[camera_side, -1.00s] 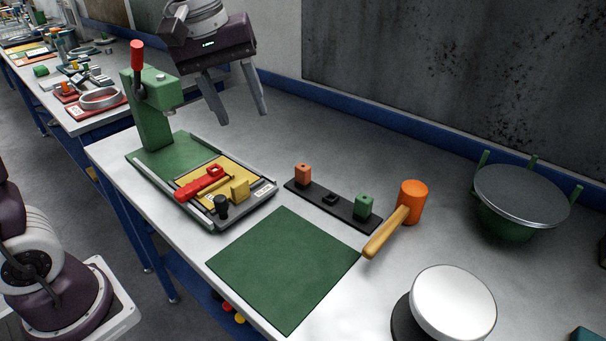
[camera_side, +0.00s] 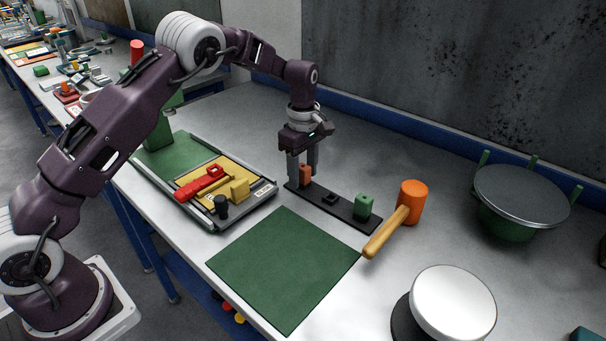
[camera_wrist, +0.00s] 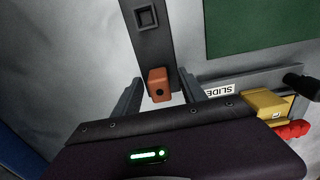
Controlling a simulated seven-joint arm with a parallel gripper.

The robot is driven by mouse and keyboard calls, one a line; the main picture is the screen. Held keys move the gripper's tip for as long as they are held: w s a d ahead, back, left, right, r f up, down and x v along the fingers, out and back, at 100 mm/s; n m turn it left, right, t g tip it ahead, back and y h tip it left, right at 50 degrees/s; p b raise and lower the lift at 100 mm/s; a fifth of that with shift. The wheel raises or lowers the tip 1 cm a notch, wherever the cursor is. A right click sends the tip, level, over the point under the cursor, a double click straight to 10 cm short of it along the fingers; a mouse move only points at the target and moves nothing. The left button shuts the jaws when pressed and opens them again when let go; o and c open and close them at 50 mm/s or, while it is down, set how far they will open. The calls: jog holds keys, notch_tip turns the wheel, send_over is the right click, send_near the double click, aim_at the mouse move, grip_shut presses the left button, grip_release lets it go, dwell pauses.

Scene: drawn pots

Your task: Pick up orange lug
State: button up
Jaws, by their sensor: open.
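The orange lug (camera_side: 305,174) is a small upright block with a dark hole, standing on the left end of a black strip (camera_side: 345,209). In the wrist view the lug (camera_wrist: 158,86) sits between the two fingers of my gripper (camera_wrist: 162,92), with a gap on each side. My gripper (camera_side: 303,174) points down over the strip's left end, its fingers open around the lug. In the side view the fingers partly hide the lug.
A green lug (camera_side: 364,206) stands on the strip's right end, with an empty square socket (camera_side: 330,198) between. An orange mallet (camera_side: 412,199) lies to the right. A tray with red and yellow parts (camera_side: 267,193) is at left. A green mat (camera_side: 283,268) lies in front.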

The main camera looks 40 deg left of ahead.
aim_at(303, 166)
grip_shut()
notch_tip(303, 166, up, 10)
jog(key=shift+r, duration=0.1)
dwell(0.5)
